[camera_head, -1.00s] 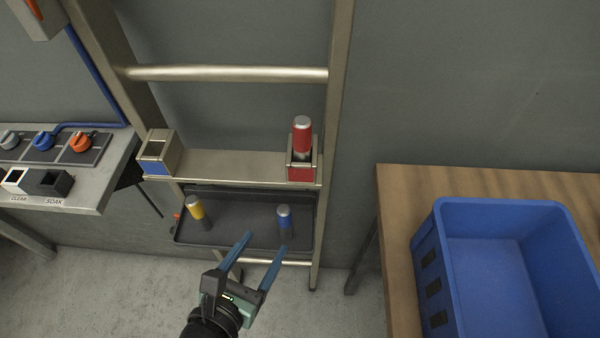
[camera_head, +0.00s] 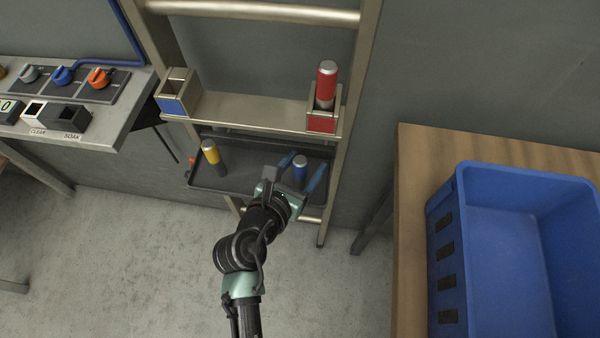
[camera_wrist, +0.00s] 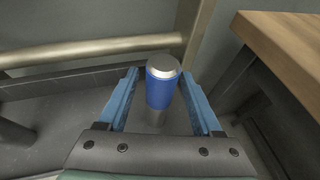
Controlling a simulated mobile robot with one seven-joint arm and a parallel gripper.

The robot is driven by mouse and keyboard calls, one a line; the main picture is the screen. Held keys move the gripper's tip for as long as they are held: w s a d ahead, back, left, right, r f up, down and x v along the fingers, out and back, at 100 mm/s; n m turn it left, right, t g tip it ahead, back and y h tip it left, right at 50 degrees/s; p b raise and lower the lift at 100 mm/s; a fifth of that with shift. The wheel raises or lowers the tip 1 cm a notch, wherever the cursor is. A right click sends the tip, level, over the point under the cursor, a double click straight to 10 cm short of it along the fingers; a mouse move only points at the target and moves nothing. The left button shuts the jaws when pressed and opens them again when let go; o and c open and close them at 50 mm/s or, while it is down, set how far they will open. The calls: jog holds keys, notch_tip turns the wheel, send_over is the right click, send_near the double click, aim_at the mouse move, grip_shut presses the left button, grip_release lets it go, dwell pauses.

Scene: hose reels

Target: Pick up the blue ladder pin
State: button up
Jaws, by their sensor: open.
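The blue ladder pin (camera_head: 300,169) stands upright on the dark tray (camera_head: 240,181) low on the ladder. It has a silver top and a grey lower part. My gripper (camera_head: 301,169) is open, with its blue fingers on either side of the pin. In the wrist view the pin (camera_wrist: 161,86) stands between the two fingers (camera_wrist: 160,98), with gaps on both sides. The pin's foot is partly hidden behind the gripper's body in the head view.
A yellow pin (camera_head: 210,153) stands at the tray's left. Above, a ladder shelf (camera_head: 250,109) bears a blue-marked holder (camera_head: 177,95) and a red holder (camera_head: 322,121) with a red pin (camera_head: 326,82). A blue crate (camera_head: 440,200) sits on the wooden table (camera_head: 412,150) at right.

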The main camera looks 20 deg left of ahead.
jog(key=shift+w+f, duration=0.25)
jog(key=shift+w, duration=0.45)
grip_shut()
